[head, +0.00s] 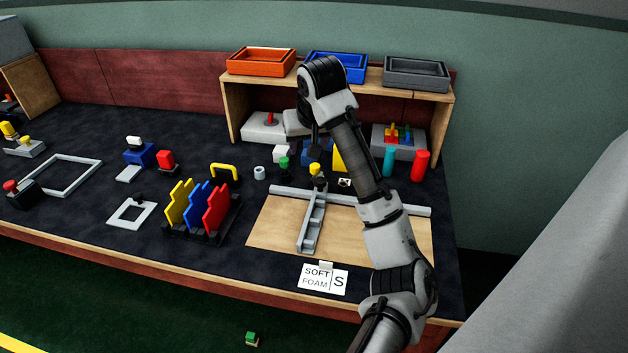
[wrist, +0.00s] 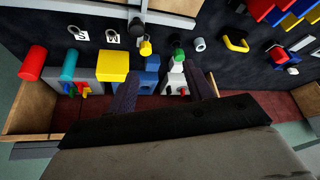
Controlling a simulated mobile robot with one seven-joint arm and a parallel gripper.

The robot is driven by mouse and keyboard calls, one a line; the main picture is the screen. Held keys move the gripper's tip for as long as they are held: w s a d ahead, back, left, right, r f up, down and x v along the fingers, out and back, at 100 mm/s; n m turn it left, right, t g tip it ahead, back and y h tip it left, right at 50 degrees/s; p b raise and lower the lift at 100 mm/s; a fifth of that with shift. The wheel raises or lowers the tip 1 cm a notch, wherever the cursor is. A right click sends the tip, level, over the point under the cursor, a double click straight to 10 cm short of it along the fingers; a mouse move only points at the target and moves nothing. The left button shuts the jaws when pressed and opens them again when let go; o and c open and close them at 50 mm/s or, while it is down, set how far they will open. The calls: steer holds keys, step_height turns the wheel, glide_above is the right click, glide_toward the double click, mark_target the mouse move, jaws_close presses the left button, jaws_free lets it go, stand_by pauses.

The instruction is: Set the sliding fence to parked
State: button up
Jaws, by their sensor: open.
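The sliding fence (head: 312,222) is a grey slotted bar lying front to back across a light wooden board (head: 275,222). Its far end meets a long grey rail (head: 400,207) along the board's back edge. A yellow knob (head: 315,170) stands by that far end; whether it is part of the fence I cannot tell. In the wrist view the yellow knob (wrist: 146,48) is at the top, with a bit of the board (wrist: 175,6) beyond. My gripper (wrist: 160,82) is open and empty, apart from the fence. In the head view my arm hides most of it.
A shelf (head: 445,105) with orange, blue and grey trays stands behind. Red (head: 420,165) and teal (head: 389,162) cylinders stand right of my arm. A green knob (head: 283,163) and yellow handle (head: 225,170) are to the left. A "SOFT FOAM" card (head: 322,280) lies in front.

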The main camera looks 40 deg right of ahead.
mark_target(321, 180)
steer(key=shift+m+g, duration=0.4)
steer(key=shift+g, duration=0.1)
steer(key=d+f, duration=0.1)
steer(key=f, duration=0.3)
steer(key=w+d+f, duration=0.1)
steer(key=d+f, duration=0.1)
steer(key=f, duration=0.3)
steer(key=d+f, duration=0.1)
steer(key=f, duration=0.3)
steer(key=shift+w+d+f+p, duration=0.15)
steer(key=shift+w+d+p, duration=0.1)
steer(key=shift+d+p, duration=0.15)
jaws_close()
